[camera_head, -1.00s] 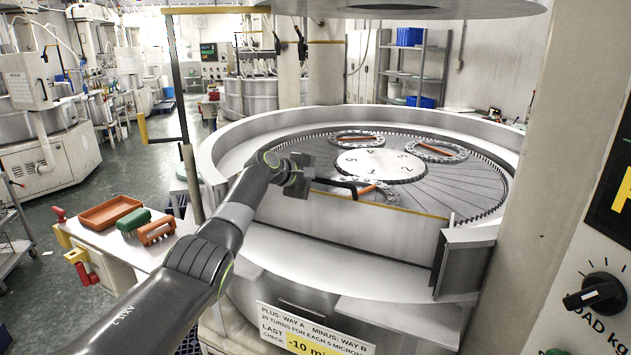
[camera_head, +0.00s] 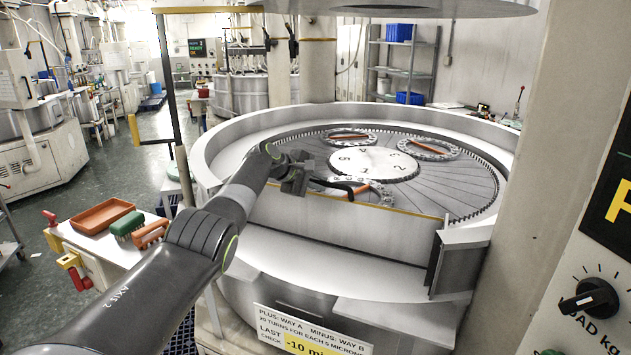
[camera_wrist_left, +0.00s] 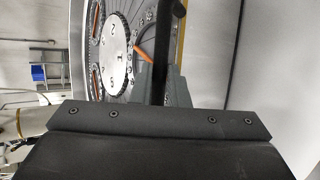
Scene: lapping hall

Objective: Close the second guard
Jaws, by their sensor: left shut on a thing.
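The guard (camera_head: 345,225) is a pale panel with a yellow top edge, standing along the front rim of the round lapping machine. A curved black handle (camera_head: 340,186) shows at its top edge, beside my left gripper (camera_head: 305,180). In the left wrist view my left gripper (camera_wrist_left: 162,88) has its grey fingers closed on the black handle bar (camera_wrist_left: 162,45). The gripper body hides part of the guard's left end in the head view. My right gripper is in neither current view.
The machine's plate (camera_head: 375,163) carries several toothed rings with orange parts. A thin dark post (camera_head: 172,90) stands left of my arm. A side table holds an orange tray (camera_head: 102,215) and brushes. A grey column (camera_head: 545,180) and control panel are at right.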

